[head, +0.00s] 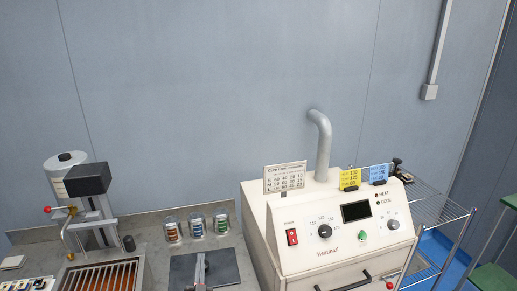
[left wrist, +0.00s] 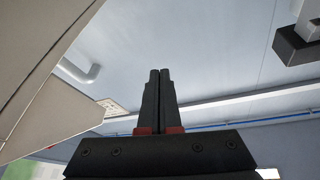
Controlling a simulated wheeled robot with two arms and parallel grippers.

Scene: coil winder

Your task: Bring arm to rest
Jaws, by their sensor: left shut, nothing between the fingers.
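My left gripper (left wrist: 160,78) stands in the middle of the left wrist view. Its two black fingers lie side by side with no object between them, so it is shut and empty. The grey wall is behind the fingertips and nothing touches them. The pale side of the heating unit fills the left of that view (left wrist: 45,110). In the head view I cannot clearly make out my left gripper. My right gripper shows in neither view.
The heating unit (head: 340,235) with its grey pipe (head: 322,145) stands right of the bench (head: 150,235). The winder's black block (head: 87,180), a slatted tray (head: 100,275), several small coil holders (head: 197,226) and a dark plate (head: 225,265) are left of it. A wire rack (head: 440,208) stands at right.

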